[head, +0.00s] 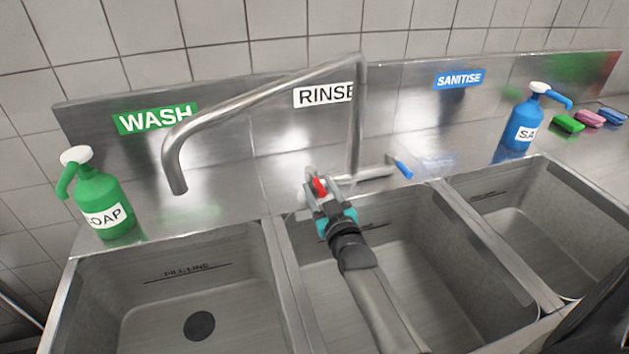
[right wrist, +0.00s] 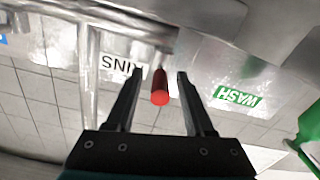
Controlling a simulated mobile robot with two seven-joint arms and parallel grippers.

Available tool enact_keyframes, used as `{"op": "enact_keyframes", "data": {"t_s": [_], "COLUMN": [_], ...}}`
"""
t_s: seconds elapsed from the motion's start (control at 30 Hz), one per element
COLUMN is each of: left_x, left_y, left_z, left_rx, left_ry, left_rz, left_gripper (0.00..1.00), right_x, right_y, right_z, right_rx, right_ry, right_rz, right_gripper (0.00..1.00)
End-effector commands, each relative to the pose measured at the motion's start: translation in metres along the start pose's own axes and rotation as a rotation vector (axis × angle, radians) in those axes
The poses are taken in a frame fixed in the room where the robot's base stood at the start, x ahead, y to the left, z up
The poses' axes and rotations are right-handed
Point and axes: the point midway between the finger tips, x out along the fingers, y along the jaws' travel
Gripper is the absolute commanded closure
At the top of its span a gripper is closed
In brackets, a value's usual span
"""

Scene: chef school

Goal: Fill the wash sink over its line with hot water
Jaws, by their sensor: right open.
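The wash sink (head: 140,290) is the left basin. It looks empty, with a dark drain (head: 199,326) and a FILL LINE mark (head: 188,271) on its back wall. The tap spout (head: 240,98) swings left, its mouth over the back edge of the wash sink, and no water shows from it. The red tap handle (head: 319,187) is at the tap's left and the blue handle (head: 403,169) at its right. My right gripper (head: 322,193) is open at the red handle. In the right wrist view the red handle (right wrist: 160,92) lies between the open fingers, apart from both.
The rinse sink (head: 450,265) is under my right arm, and the sanitise sink (head: 530,225) is to its right. A green soap bottle (head: 100,205) stands at the left; a blue bottle (head: 523,125) and several sponges (head: 568,123) stand at the right. The steel backsplash (head: 230,160) is close behind the tap.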

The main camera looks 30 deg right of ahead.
Motion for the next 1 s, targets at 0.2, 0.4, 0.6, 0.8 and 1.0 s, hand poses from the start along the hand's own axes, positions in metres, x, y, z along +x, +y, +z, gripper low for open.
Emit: {"op": "enact_keyframes", "data": {"t_s": [0.2,0.4,0.6,0.8,1.0], "left_x": [0.007,0.009,0.009,0.009,0.009], "left_y": [0.000,0.000,0.000,0.000,0.000], "left_z": [-0.003,-0.003,-0.004,-0.004,-0.004], "left_rx": [0.000,0.000,0.001,0.001,0.001], "left_ry": [0.005,0.007,0.008,0.008,0.008], "left_rz": [-0.001,-0.001,-0.001,-0.001,0.000], "left_gripper": [1.00,1.00,1.00,1.00,1.00], "right_x": [0.027,0.038,0.040,0.039,0.039], "right_y": [0.000,0.000,0.000,0.000,0.000], "right_z": [0.001,0.000,0.000,0.000,0.000], "right_rx": [0.001,0.000,0.000,0.000,0.000], "right_ry": [0.001,0.001,0.000,0.000,0.000], "right_rz": [0.000,0.000,0.000,0.000,0.000], "right_gripper": [0.47,0.47,0.47,0.57,0.79]}}
